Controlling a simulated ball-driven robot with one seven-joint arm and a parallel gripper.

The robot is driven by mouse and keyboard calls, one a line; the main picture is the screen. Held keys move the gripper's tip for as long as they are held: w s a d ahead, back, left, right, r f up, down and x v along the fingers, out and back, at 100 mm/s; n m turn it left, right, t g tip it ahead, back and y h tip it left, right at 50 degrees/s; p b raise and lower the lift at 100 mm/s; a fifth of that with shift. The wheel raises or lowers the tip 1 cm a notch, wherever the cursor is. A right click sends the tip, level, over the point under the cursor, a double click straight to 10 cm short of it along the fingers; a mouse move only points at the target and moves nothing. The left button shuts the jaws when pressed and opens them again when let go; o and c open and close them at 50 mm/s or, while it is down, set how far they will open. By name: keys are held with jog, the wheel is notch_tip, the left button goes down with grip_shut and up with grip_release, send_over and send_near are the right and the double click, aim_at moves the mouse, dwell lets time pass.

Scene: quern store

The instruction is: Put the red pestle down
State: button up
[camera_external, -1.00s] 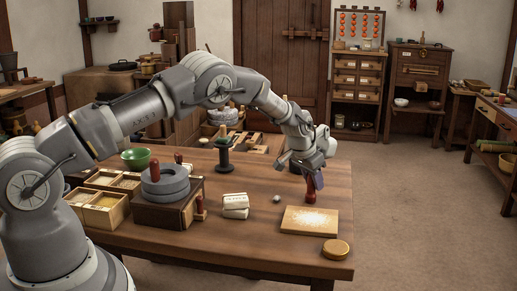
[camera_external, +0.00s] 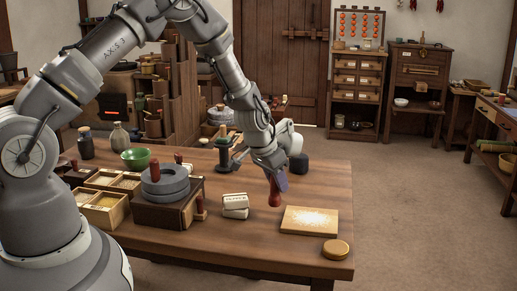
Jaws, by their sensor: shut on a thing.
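The red pestle (camera_external: 275,197) hangs upright below my gripper (camera_external: 277,180), which is shut on its upper part. It is over the table (camera_external: 265,258), just left of the pale board with powder (camera_external: 293,228) and right of the stacked white packets (camera_external: 235,213). I cannot tell whether the pestle's lower end touches the tabletop. My gripper's fingers hide the top of the pestle.
A grey quern (camera_external: 165,190) on a dark wooden box stands left. The table's right edge strip looks clear.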

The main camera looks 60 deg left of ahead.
jog(key=shift+s, duration=0.5)
jog(key=s+d, duration=1.3)
jog(key=s, duration=0.4)
jog(key=shift+m, duration=0.3)
jog(key=w+f+b, duration=0.1)
jog(key=w, duration=0.4)
jog(key=w+d+f+b, duration=0.1)
jog(key=w+f, duration=0.1)
jog(key=w, duration=0.4)
jog(key=w+d+f+b, duration=0.1)
jog(key=w+f, duration=0.1)
jog(key=w, duration=0.3)
jog(key=shift+w+b, duration=0.25)
jog(key=shift+b, duration=0.15)
jog(key=shift+r, duration=0.15)
jog(key=o, duration=1)
jog(key=shift+o, duration=0.2)
